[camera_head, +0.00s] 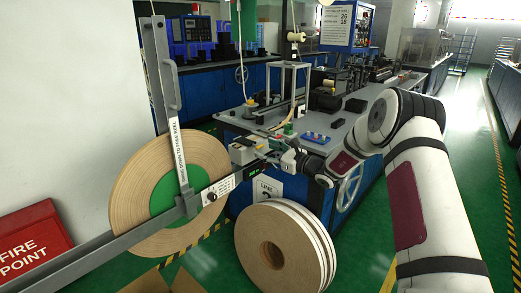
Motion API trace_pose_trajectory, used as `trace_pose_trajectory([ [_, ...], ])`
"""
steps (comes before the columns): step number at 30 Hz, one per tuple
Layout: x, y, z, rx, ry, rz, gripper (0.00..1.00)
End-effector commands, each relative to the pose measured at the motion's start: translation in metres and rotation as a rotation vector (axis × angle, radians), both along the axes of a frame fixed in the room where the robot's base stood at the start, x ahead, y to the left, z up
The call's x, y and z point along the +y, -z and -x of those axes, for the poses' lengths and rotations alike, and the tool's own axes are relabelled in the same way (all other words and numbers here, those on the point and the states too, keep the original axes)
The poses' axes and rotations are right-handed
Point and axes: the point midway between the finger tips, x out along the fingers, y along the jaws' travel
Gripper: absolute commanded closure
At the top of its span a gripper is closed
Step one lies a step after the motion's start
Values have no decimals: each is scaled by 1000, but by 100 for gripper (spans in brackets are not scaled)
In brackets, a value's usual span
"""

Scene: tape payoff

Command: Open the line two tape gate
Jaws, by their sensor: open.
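A grey upright bar (158,75) with a pull handle (175,85) and a white printed label stands in front of a large tan tape reel (130,195) with a green hub. It looks like the tape gate. Its lower end meets a long slanting grey rail (110,236). A sign reading LINE (266,188) is on the blue bench behind; its number is partly covered by a stack of tape reels. My gripper (268,148) is open, near the bench's front corner, right of the bar and apart from its handle. Its fingertips are small and hard to make out among the bench parts.
A stack of tan tape reels (309,228) stands on the floor below my arm. An open carton (150,283) is at the bottom. A red fire point box (32,243) is at lower left. Machines fill the blue bench. The green aisle (470,170) at right is clear.

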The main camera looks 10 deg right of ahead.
Motion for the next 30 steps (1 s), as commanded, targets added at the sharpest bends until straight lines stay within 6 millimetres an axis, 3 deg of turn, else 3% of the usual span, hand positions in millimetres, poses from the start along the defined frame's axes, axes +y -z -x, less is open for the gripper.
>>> trace_pose_trajectory([
  [7,17,1,-23,1,-1,2,44],
  [18,20,0,-28,2,0,0,44],
  [19,20,0,-28,2,0,0,47],
  [26,20,0,-28,1,-1,1,99],
  [30,20,0,-28,2,-1,1,100],
])
